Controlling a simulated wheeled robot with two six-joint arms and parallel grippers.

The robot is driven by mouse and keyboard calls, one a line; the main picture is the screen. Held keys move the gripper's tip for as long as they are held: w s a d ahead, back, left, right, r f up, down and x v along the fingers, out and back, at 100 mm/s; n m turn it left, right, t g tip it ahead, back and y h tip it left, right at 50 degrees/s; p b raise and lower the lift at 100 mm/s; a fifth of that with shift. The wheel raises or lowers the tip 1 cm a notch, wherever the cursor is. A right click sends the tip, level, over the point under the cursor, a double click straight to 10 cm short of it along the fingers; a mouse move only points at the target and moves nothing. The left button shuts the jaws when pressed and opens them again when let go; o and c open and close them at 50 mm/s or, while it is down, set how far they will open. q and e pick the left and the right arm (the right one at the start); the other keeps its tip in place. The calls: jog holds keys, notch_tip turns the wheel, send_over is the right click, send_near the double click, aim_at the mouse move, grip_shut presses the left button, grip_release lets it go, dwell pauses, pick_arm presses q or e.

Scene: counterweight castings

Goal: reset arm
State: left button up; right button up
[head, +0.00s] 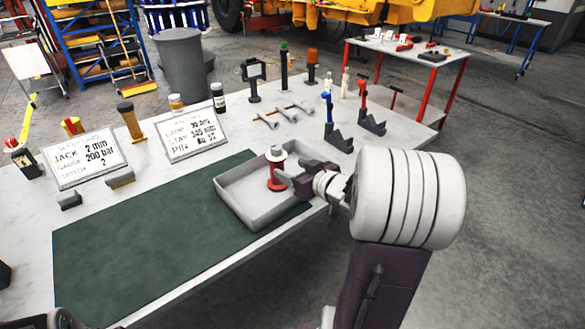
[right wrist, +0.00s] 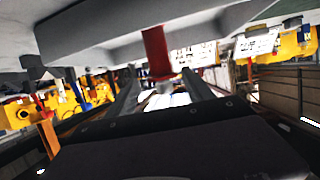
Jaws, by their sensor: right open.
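A red post-shaped piece with a white top (head: 276,172) stands upright in a shallow grey tray (head: 240,209) on the table. My right gripper (head: 285,177) is at the piece's right side, over the tray's right part. In the right wrist view, its two fingers (right wrist: 160,78) are apart, with the red piece (right wrist: 157,48) showing between or just beyond their tips; I cannot tell whether they touch it. The tray (right wrist: 100,38) spans the top of that view. My left gripper is not in view; only a bit of my own body shows at the bottom left.
A green mat (head: 130,245) lies left of the tray, mostly bare. Two sign boards (head: 192,133), bottles and small bars stand behind it. Blue (head: 329,112) and red-handled (head: 363,97) tools stand in dark holders behind the tray. The table's front edge is close.

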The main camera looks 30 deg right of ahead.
jog(key=w+a+r+n+g+y+p, duration=0.1)
jog(key=a+r+p, duration=0.2)
jog(key=a+p, duration=0.35)
jog(key=w+a+r+n+g+y+p, duration=0.1)
jog(key=w+a+r+y+p, duration=0.15)
jog(key=a, duration=0.65)
jog(key=s+f+g+h, duration=0.1)
jog(key=s+f+g, duration=0.2)
jog(key=s, duration=0.3)
jog(key=s+f+m+g+h+p, duration=0.1)
jog(key=s+f+g, duration=0.3)
jog(key=s, duration=0.3)
jog(key=s+f+m+g+h+p, duration=0.1)
jog(key=s+f+g, duration=0.2)
jog(key=s, duration=0.3)
jog(key=shift+s+f+g, duration=0.4)
